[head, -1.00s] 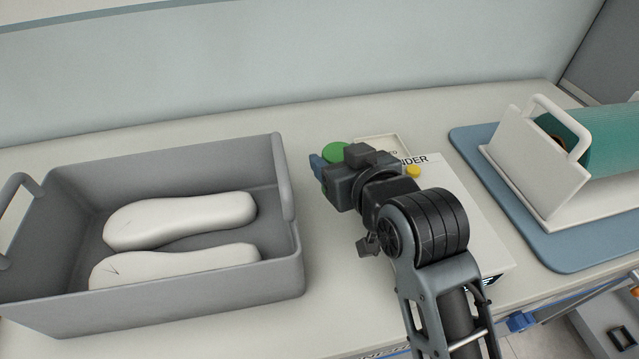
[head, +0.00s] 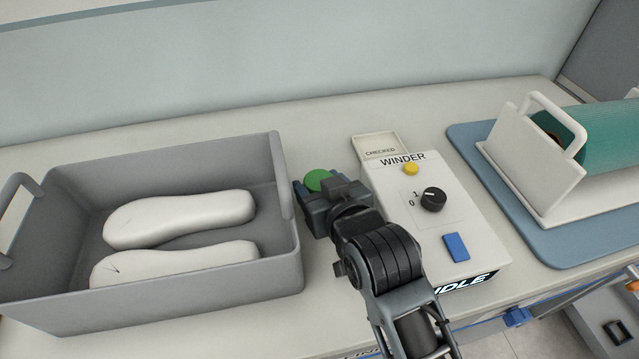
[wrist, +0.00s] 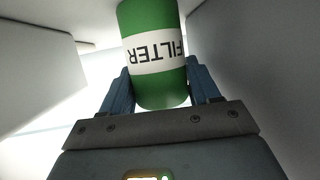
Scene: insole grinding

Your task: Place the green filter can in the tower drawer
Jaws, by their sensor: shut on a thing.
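The green filter can (wrist: 155,85) has a white band reading FILTER and sits between the two blue fingers of my gripper (wrist: 155,92) in the wrist view. My gripper (head: 318,188) is shut on it. In the head view only the round green top of the can (head: 317,180) shows past my gripper, between the grey bin and the winder box; the rest is hidden. I cannot tell whether the can touches the table. No tower drawer can be made out for sure in these views.
A grey bin (head: 200,300) with two white insoles (head: 180,220) stands left. The winder box (head: 460,215) with knob and buttons stands right, a small CHECKED tray (head: 378,142) behind it. A teal roll (head: 610,135) rests on a stand on a blue mat (head: 468,140) further right.

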